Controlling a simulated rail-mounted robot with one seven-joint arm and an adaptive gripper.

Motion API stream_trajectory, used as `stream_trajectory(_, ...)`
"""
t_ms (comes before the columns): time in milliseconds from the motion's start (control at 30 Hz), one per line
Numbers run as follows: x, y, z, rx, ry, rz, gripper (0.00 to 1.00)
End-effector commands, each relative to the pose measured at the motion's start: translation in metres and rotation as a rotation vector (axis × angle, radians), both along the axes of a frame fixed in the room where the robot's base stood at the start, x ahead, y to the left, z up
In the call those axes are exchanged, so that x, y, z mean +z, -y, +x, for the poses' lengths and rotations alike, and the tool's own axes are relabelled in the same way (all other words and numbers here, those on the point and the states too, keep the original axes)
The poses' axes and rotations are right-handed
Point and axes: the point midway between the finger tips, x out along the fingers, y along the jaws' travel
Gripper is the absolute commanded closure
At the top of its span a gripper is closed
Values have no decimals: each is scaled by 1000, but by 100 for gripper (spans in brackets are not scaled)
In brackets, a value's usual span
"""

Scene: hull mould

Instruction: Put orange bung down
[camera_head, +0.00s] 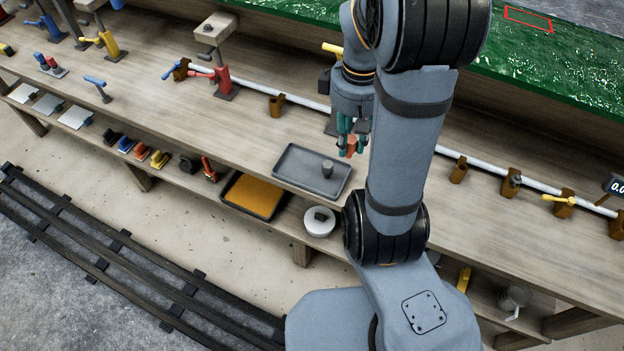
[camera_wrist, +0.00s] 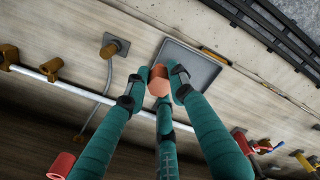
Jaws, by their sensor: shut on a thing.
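The orange bung (camera_head: 351,147) is in my gripper (camera_head: 352,138), over the wooden bench just behind and right of the grey tray. In the wrist view the bung (camera_wrist: 159,82) sits between the fingertips of my green three-fingered gripper (camera_wrist: 158,90), which is shut on it. I cannot tell whether the bung touches the bench. The grey tray (camera_head: 298,166) holds a dark grey bung (camera_head: 327,168) near its right end. The tray also shows beyond the fingers in the wrist view (camera_wrist: 202,68), where the fingers cover part of it.
A white pipe (camera_head: 305,104) with brown holders (camera_head: 277,105) runs along the bench behind. Red (camera_head: 224,84) and yellow (camera_head: 108,42) clamps stand at the left. A tray of orange material (camera_head: 253,195) is on the lower shelf. Bench left of the grey tray is clear.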

Motion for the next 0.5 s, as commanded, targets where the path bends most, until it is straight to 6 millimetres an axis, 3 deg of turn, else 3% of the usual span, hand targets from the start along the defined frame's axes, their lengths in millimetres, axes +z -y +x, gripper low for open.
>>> stream_trajectory(33,-19,-6,5,64,-1,-1,94)
stream_trajectory(200,-46,-25,13,241,-1,0,94)
stream_trajectory(500,-66,-45,17,385,1,1,94)
